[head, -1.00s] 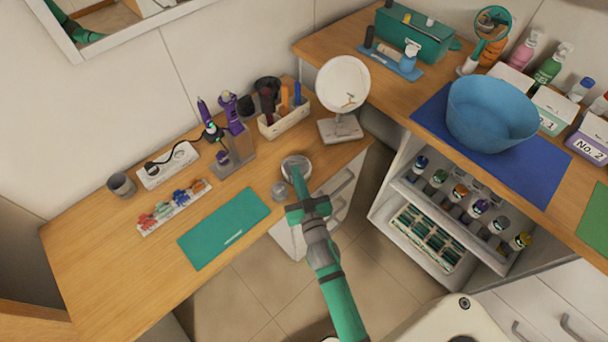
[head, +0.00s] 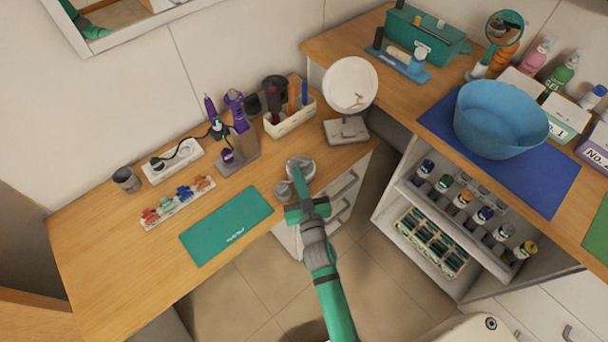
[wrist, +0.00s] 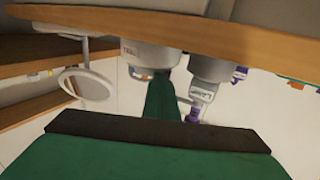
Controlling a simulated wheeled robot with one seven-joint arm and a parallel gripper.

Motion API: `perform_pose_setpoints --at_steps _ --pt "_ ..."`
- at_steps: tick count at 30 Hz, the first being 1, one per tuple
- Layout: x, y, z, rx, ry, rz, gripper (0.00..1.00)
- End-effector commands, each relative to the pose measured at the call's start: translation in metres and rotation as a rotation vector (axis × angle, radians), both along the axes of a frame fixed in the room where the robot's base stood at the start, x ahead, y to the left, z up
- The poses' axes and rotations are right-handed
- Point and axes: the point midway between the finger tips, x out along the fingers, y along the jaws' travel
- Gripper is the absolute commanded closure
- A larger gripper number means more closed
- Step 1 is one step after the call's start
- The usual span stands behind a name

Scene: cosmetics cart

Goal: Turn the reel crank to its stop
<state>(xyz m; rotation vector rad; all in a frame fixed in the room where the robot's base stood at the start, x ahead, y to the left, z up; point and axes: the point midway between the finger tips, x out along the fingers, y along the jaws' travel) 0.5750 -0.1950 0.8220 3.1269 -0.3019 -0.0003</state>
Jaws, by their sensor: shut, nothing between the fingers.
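The reel (head: 301,163) is a round grey-white drum on the right end of the wooden table. It shows as a pale labelled cylinder in the wrist view (wrist: 145,57). A smaller grey cylinder (head: 283,190) stands beside it, also in the wrist view (wrist: 212,69). I cannot make out clearly which part is the crank handle. My gripper (head: 297,172) is shut and empty, its green fingers (wrist: 160,100) together at the near side of the reel. The fingers hide part of the reel; I cannot tell whether they touch it.
A teal mat (head: 227,226) lies left of the reel. A round mirror (head: 350,85) and an organizer box (head: 290,120) stand behind it. A purple tool on a stand (head: 238,150) is at the back left. Drawer handles (head: 343,188) project below the table's front edge.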

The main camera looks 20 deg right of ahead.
Motion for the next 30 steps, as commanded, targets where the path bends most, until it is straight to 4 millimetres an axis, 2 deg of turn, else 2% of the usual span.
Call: perform_pose_setpoints --at_steps 12,30 --pt "0.007 0.012 0.000 0.001 -0.001 0.013 1.00" --pt "0.010 0.015 0.000 0.002 0.000 0.013 1.00"
